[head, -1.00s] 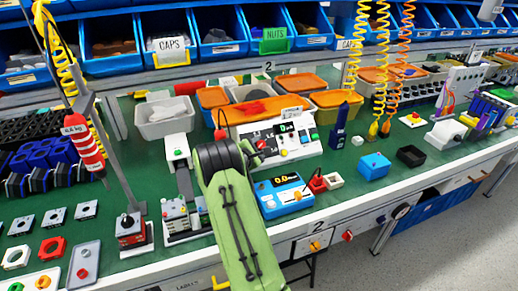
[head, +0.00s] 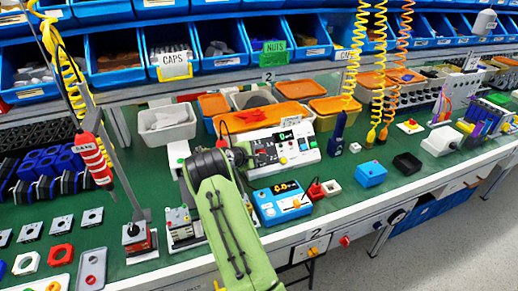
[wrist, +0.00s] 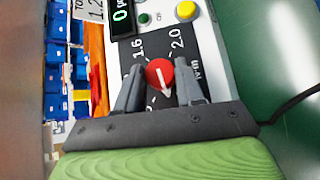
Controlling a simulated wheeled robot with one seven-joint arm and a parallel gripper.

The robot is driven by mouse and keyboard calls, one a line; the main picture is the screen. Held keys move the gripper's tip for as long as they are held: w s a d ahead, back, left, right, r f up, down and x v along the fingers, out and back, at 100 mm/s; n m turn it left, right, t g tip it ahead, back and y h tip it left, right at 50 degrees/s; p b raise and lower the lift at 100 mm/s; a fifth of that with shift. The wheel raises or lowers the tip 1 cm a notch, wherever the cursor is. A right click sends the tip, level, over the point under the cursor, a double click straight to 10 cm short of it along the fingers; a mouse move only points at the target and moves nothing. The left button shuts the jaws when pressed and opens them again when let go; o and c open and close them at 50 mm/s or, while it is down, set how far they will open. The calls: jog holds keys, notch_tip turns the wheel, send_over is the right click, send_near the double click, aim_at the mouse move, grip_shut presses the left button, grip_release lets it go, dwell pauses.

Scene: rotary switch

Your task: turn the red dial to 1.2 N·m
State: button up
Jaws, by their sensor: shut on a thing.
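The red dial (wrist: 160,73) sits on a dark scale plate (wrist: 186,50) in the wrist view. Its white pointer line points down in the picture, slightly to the right. The printed marks 1.6 and 2.0 show above the dial; the marks below are partly covered by my fingers. My gripper (wrist: 161,78) has one finger on each side of the dial and is shut on it. In the head view my gripper (head: 243,153) is at the left part of the white console (head: 308,153), and my arm hides the dial there.
The console also carries a display and coloured buttons, including a yellow one (wrist: 187,10). A blue device (head: 282,202) with a display stands just in front of it. Orange-lidded bins (head: 232,123) stand behind. A small blue box (head: 371,174) is to the right.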

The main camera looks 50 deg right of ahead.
jog(key=shift+m, duration=0.3)
jog(key=o, duration=0.8)
jog(key=shift+c, duration=0.2)
jog(key=shift+r, duration=0.15)
notch_tip(320, 180, up, 10)
jog(key=p, duration=0.2)
